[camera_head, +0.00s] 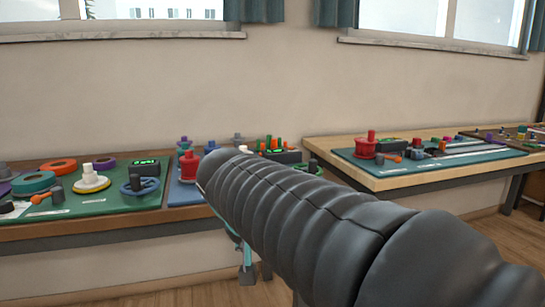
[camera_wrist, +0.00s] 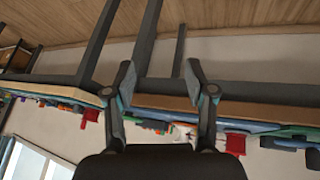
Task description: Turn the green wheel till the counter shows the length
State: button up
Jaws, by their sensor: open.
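The digits are too small to read. A blue-grey spoked wheel (camera_head: 140,187) lies just in front of it. A small dark green round part (camera_head: 313,166) shows past my arm, and I cannot tell if it is a wheel. My gripper (camera_wrist: 158,76) is open and empty in the wrist view, fingers spread, with the table edges beyond. In the head view my arm mostly hides it, and only a little teal and grey shows below.
The left table (camera_head: 100,232) holds tape rolls, a yellow-rimmed white spool (camera_head: 91,180) and a blue mat with small parts. A right table (camera_head: 400,183) carries a red spool (camera_head: 365,147) and several small parts.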

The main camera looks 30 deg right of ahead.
jog(key=w+d+r+m+g+h, duration=0.1)
jog(key=w+d+r+m+h, duration=0.4)
jog(key=w+d, duration=0.35)
jog(key=m+g+h+b, duration=0.2)
jog(key=m+h, duration=0.1)
jog(key=m, duration=0.3)
send_near(310, 162)
jog(key=shift+m, duration=0.3)
jog(key=p+x, duration=0.1)
jog(key=x, duration=1)
jog(key=shift+d+f+p, duration=0.1)
jog(key=shift+d+p, duration=0.05)
jog(key=shift+p, duration=0.15)
grip_shut()
